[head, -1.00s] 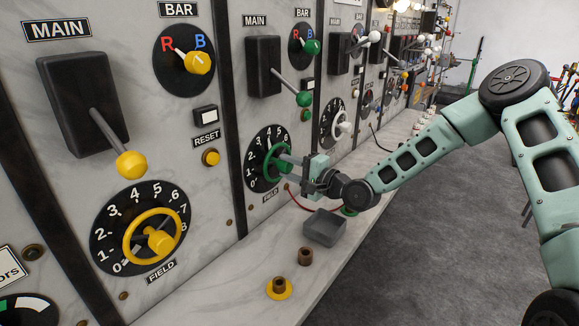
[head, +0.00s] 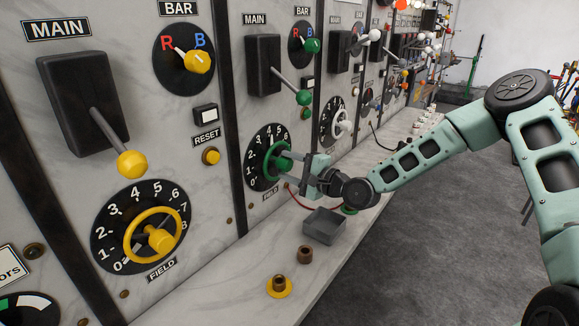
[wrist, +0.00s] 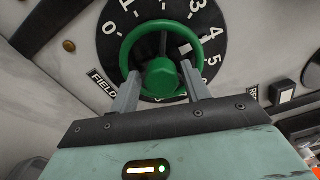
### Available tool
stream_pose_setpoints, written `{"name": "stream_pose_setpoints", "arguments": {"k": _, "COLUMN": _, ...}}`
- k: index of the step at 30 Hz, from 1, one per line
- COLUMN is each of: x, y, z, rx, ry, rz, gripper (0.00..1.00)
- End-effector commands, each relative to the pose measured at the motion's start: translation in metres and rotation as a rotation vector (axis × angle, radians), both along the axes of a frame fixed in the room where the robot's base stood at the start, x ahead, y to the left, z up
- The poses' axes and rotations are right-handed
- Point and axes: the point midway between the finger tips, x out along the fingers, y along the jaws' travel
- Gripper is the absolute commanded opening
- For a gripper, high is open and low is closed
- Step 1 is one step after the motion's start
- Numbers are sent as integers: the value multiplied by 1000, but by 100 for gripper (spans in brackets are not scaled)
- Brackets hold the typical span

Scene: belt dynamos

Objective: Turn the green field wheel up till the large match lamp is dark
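The green field wheel (head: 268,160) sits on its numbered black dial (head: 254,150), on the panel with green knobs. It also shows in the wrist view (wrist: 125,52), where a white pointer (wrist: 185,47) stands near the 4. My gripper (head: 283,165) is at the wheel, its fingers spread on either side of the green hub (wrist: 162,77), with gaps visible between fingers and hub. A round lamp (head: 402,4), partly cut off at the top edge of the head view, looks orange-red. I cannot tell for certain that it is the large match lamp.
The yellow field wheel (head: 135,240) is on the nearer panel at left. Open floor lies to the right.

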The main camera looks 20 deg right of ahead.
Motion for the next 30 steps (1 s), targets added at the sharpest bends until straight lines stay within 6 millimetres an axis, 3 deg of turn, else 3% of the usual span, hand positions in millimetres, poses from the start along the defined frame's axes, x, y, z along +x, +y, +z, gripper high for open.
{"name": "stream_pose_setpoints", "arguments": {"k": 9, "x": 0, "y": -1, "z": 1, "rx": 1, "ry": -3, "rz": -1, "gripper": 55}}
{"name": "stream_pose_setpoints", "arguments": {"k": 14, "x": -9, "y": -9, "z": 0, "rx": 0, "ry": -3, "rz": -3, "gripper": 55}}
{"name": "stream_pose_setpoints", "arguments": {"k": 30, "x": -106, "y": -80, "z": -1, "rx": -1, "ry": -2, "rz": -5, "gripper": 55}}
